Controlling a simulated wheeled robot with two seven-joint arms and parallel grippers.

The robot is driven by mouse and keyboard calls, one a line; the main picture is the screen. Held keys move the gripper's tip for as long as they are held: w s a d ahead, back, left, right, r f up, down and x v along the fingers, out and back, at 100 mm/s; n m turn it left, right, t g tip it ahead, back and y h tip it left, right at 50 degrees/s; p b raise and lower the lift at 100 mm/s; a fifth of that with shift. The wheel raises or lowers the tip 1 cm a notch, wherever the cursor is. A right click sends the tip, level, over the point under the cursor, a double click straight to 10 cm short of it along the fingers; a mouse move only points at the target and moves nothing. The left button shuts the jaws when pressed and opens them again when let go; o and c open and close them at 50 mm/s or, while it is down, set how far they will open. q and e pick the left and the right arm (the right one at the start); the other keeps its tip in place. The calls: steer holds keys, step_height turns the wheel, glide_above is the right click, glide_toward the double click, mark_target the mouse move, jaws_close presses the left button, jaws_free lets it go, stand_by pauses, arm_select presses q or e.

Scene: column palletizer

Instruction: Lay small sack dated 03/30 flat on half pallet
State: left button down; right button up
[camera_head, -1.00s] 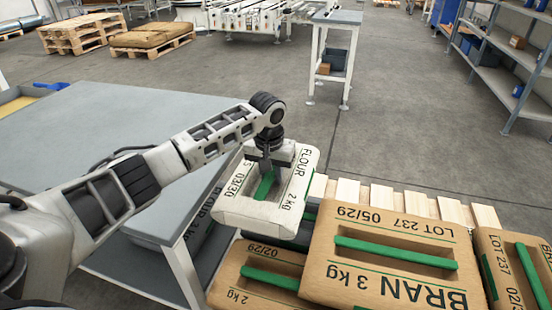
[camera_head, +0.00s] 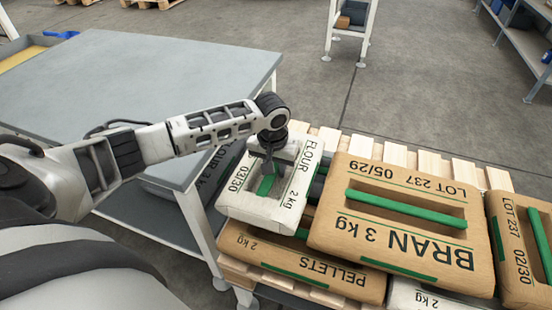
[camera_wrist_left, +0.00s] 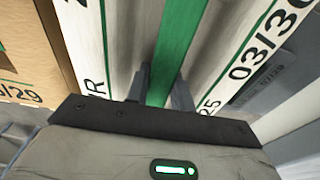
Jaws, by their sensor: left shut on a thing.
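The small white flour sack (camera_head: 262,207), marked 2 kg and 03/30, hangs from my left gripper (camera_head: 267,170). The gripper is shut on the sack's green handle strip (camera_wrist_left: 178,45), which runs between the fingers in the left wrist view. The sack looks roughly level, over the left part of the loaded half pallet (camera_head: 408,155). It overlaps the pellets sack (camera_head: 300,265) in the picture; I cannot tell whether they touch. The date 03/30 also reads on the sack in the wrist view. My right gripper is out of view.
A brown bran sack (camera_head: 395,215), 3 kg, lies right of the flour sack. Another brown sack (camera_head: 523,240) lies at the far right. A grey table (camera_head: 130,85) stands close on the left, with a sack on its lower shelf. Bare slats show along the pallet's back edge.

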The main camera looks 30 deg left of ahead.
arm_select(q)
steer(key=shift+w+f, duration=0.1)
steer(key=shift+w, duration=0.1)
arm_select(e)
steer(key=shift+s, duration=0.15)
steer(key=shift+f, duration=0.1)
arm_select(q)
steer(key=shift+f, duration=0.55)
steer(key=c, duration=1.6)
jaws_free()
steer(key=shift+s+f, duration=0.2)
steer(key=shift+f, duration=0.05)
steer(key=o, duration=0.4)
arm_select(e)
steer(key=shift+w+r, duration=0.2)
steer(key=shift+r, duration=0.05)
arm_select(q)
step_height(320, 180, up, 13)
steer(key=s+p, duration=0.1)
steer(key=p, duration=0.1)
steer(key=shift+s+d+p, duration=0.2)
steer(key=shift+s+p, duration=0.05)
steer(key=shift+p, duration=0.15)
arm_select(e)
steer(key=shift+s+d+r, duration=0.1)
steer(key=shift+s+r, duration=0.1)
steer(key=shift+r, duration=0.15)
